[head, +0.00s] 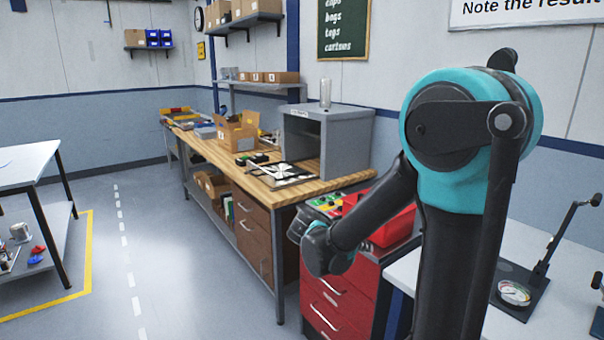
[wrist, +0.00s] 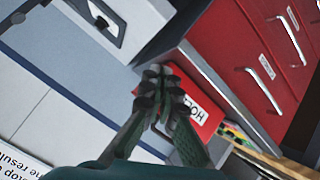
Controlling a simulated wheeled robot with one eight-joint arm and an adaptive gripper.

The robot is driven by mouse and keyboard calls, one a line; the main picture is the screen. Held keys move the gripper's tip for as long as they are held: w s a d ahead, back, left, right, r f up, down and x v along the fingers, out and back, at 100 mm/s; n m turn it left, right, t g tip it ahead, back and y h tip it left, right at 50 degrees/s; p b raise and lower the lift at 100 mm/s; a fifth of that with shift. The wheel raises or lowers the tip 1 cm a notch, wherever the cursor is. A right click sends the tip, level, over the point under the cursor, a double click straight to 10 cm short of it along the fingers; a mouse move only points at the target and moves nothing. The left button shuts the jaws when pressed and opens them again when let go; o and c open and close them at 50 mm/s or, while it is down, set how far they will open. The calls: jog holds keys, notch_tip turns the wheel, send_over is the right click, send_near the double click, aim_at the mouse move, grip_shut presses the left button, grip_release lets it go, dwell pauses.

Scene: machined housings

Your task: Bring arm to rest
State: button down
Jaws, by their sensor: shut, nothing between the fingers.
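My gripper (wrist: 160,80) shows in the middle of the wrist view. Its two dark fingers come together at the tips, with nothing between them. In the head view my teal and black arm stands at the right and bends down and left; its lower end is beside the red drawer cabinet (head: 329,296), and the fingers cannot be made out there. The cabinet is also at the upper right of the wrist view (wrist: 225,60). A red bin (wrist: 195,108) with a white label lies behind the fingers in that view; I cannot tell whether they touch.
The wooden workbench (head: 340,184) runs along the wall, carrying a grey open-fronted box (head: 345,120) and a cardboard box (head: 237,132). A white table with a gauge (head: 514,293) is at the right. Another table (head: 25,165) stands left. The floor between is clear.

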jog(key=s+f+n+y, duration=0.2)
jog(key=s+f+y, duration=0.3)
jog(key=s, duration=0.3)
jog(key=s+f+n+g+y, duration=0.1)
jog(key=s+f+n+y, duration=0.2)
jog(key=s+f, duration=0.3)
jog(key=shift+s+d+g+y, duration=0.3)
jog(key=shift+s+y, duration=0.6)
jog(key=shift+s, duration=0.4)
